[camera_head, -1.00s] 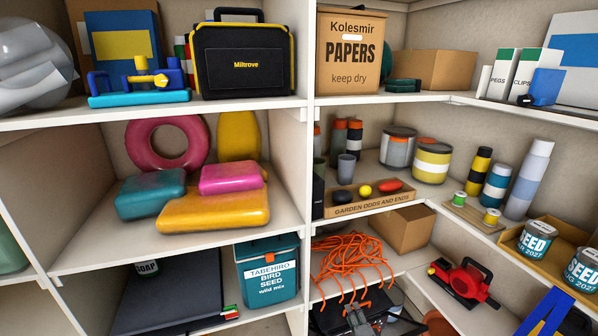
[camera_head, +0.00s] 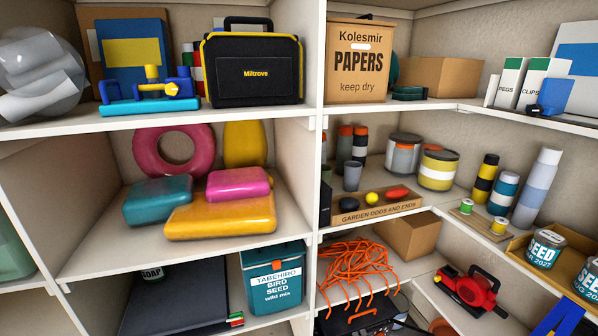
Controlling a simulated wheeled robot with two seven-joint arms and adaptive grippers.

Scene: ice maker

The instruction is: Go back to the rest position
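Neither of my grippers shows in the head view, and no ice maker can be made out. The view is filled by a white corner shelf unit (camera_head: 318,190). A black and yellow Miltrove case (camera_head: 252,88) and a cardboard PAPERS box (camera_head: 358,85) stand on the top level. A pink ring (camera_head: 143,152) and several coloured cushions (camera_head: 220,222) are on the middle level at left. A teal bird seed box (camera_head: 275,262) stands below them.
Orange cord (camera_head: 350,262) hangs over dark items at the bottom, cut off by the frame. A red tool (camera_head: 470,290) lies to its right. Tins (camera_head: 437,168) and a GARDEN box (camera_head: 375,208) fill the right middle shelf. Shelf edges run across the view.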

